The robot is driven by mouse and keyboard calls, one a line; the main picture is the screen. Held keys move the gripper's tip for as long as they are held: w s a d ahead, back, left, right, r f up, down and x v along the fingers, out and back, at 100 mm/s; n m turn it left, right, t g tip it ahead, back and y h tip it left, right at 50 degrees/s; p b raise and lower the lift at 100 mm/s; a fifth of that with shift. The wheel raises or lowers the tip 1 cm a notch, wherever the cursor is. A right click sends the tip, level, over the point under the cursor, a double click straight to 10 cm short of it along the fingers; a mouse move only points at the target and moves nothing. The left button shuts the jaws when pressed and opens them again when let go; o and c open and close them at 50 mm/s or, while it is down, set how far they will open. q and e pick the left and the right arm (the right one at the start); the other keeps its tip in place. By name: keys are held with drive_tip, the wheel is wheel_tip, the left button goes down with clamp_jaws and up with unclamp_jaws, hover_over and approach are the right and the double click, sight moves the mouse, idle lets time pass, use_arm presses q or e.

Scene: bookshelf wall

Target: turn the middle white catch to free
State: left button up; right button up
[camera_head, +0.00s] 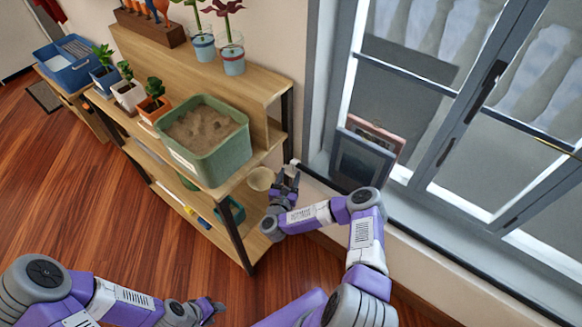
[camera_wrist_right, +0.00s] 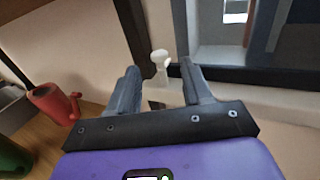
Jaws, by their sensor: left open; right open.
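One small white catch (camera_wrist_right: 160,56) with a rounded head and short stem shows in the right wrist view, by the window's lower frame. I cannot tell whether it is the middle one, and no other catch shows. My right gripper (camera_wrist_right: 160,72) is open, its two grey fingers on either side of the catch in the picture, with gaps at both sides. In the head view my right gripper (camera_head: 286,183) is beside the shelf end near the window, and the catch cannot be made out there. My left gripper (camera_head: 211,307) is open and empty, low over the floor.
A wooden shelf (camera_head: 265,83) carries a green sand tub (camera_head: 215,157) and potted plants. A red can (camera_wrist_right: 52,102) shows in the wrist view. Framed pictures (camera_head: 359,158) lean against the window. The floor (camera_head: 130,215) is clear.

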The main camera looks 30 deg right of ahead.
sight(293, 164)
drive_tip(key=shift+b+x, duration=0.45)
drive_tip(key=shift+x, duration=1.85)
drive_tip(key=shift+c, duration=0.3)
clamp_jaws()
